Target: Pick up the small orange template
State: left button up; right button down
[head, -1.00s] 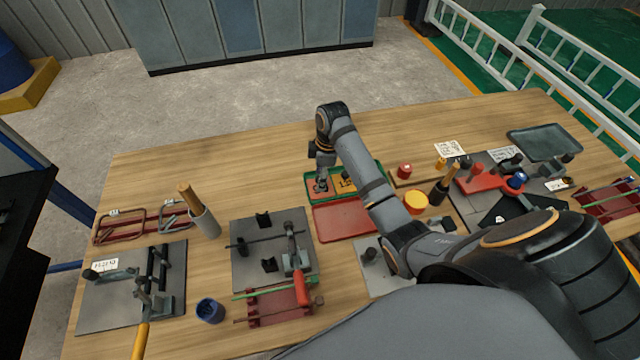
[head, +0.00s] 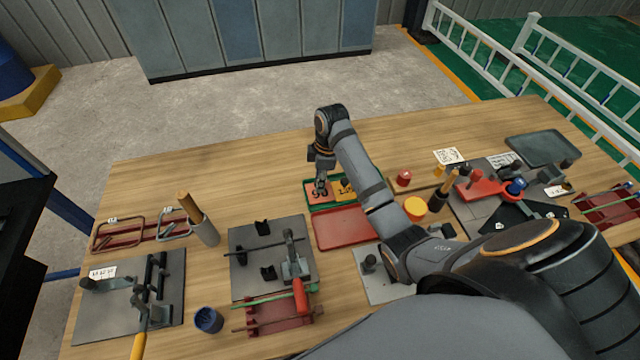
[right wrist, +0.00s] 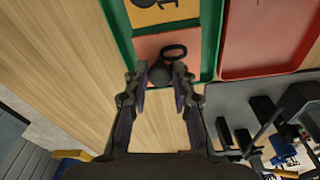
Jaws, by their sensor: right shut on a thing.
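The small orange template (head: 318,194) is a salmon-orange plate with dark figures, at the left end of the green tray (head: 308,207). In the right wrist view the orange template (right wrist: 153,45) shows with a dark knob and a ring on it. My right gripper (head: 321,187) is above this plate, and its fingers (right wrist: 161,78) are shut on the template at its knob. I cannot tell whether the plate is clear of the tray floor. A yellow-orange template (head: 345,188) lies beside it and shows in the wrist view (right wrist: 165,12). My left gripper is not in view.
A red tray (head: 345,228) adjoins the green tray on its near side. A red cap (head: 404,178) and a yellow cap (head: 414,208) stand to the right. A grey fixture plate (head: 240,265) is at the near left. Bare wood lies behind the trays.

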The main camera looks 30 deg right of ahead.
aim_at(329, 198)
jog(key=r, duration=0.1)
jog(key=s+r, duration=0.1)
jog(key=r, duration=0.1)
jog(key=shift+d, duration=0.15)
jog(key=s+d+r+p, duration=0.1)
jog(key=s+r+p, duration=0.1)
jog(key=s+r, duration=0.2)
jog(key=s+r+p, duration=0.2)
jog(key=s+r, duration=0.2)
jog(key=s, duration=0.5)
jog(key=shift+d+r+p, duration=0.35)
jog(key=shift+d+p, duration=0.05)
